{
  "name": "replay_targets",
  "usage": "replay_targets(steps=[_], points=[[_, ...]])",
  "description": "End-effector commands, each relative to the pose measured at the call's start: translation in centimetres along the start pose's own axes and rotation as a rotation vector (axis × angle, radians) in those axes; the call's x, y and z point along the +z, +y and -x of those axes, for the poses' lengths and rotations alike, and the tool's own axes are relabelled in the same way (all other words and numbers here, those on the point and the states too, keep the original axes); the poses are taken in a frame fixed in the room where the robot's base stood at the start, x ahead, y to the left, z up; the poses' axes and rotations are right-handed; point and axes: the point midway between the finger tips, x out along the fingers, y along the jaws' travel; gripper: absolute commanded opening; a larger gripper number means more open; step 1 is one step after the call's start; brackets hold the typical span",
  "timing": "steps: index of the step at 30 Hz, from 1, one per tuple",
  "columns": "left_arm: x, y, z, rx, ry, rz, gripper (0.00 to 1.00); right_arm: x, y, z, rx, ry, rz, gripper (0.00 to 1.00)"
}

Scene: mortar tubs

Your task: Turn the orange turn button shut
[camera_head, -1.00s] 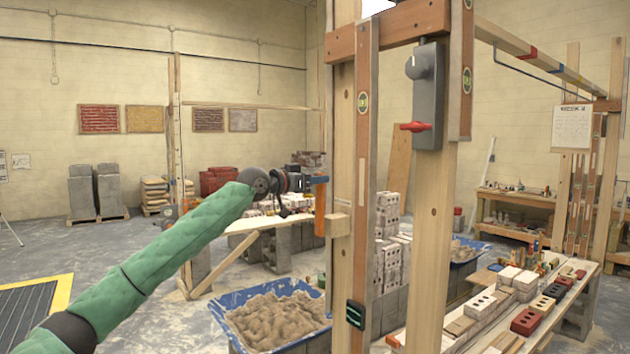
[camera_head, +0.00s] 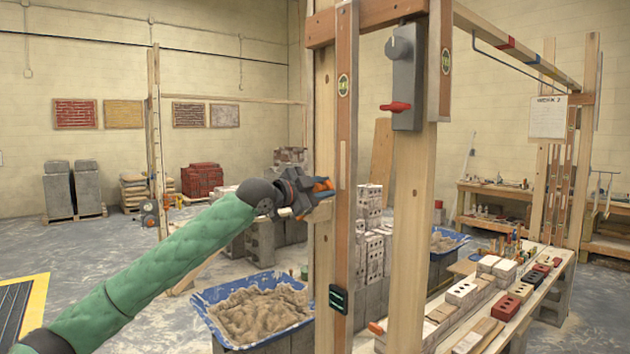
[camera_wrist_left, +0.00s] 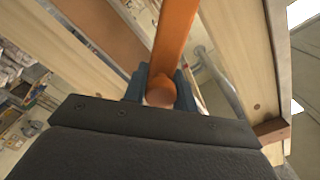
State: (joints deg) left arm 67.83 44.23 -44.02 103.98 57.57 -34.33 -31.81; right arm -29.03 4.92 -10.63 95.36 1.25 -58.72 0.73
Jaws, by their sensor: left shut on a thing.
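The orange turn button (camera_head: 322,185) is at the wooden post on the left of the frame, beside a small pale wood block (camera_head: 323,212). Only small parts of it show past my gripper in the head view. In the left wrist view the orange bar (camera_wrist_left: 176,32) runs up from between the fingers, and its rounded end sits in the jaws. My left gripper (camera_head: 314,194) is shut on the orange turn button; it also shows in the left wrist view (camera_wrist_left: 161,88). My right gripper is not in view.
A grey box with a red lever (camera_head: 396,106) is on the right-hand post (camera_head: 408,220). A blue tub of mortar (camera_head: 212,328) stands below my left arm. A bench with bricks (camera_head: 460,292) is at the right. Open floor lies at the left.

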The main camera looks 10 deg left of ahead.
Motion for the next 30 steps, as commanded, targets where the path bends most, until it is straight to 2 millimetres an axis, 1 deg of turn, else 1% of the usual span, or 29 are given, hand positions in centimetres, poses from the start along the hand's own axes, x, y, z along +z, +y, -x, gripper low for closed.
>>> replay_targets(steps=[1,6,15,21,24,30], points=[[0.1,0.9,0.0,0.003,0.000,-0.042,0.00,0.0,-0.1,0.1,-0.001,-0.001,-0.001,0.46],[0.4,3.2,0.1,0.002,-0.001,-0.204,0.00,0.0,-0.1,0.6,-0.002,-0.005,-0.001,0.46],[1.6,6.8,0.1,0.001,-0.001,-0.461,0.00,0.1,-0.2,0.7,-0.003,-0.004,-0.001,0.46],[2.6,8.5,0.0,0.002,0.000,-0.586,0.00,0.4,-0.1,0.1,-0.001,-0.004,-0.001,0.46],[3.0,9.1,0.0,0.002,0.000,-0.629,0.00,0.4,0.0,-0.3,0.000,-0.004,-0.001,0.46],[3.5,9.7,0.0,0.002,0.000,-0.683,0.00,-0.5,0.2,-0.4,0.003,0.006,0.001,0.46]])
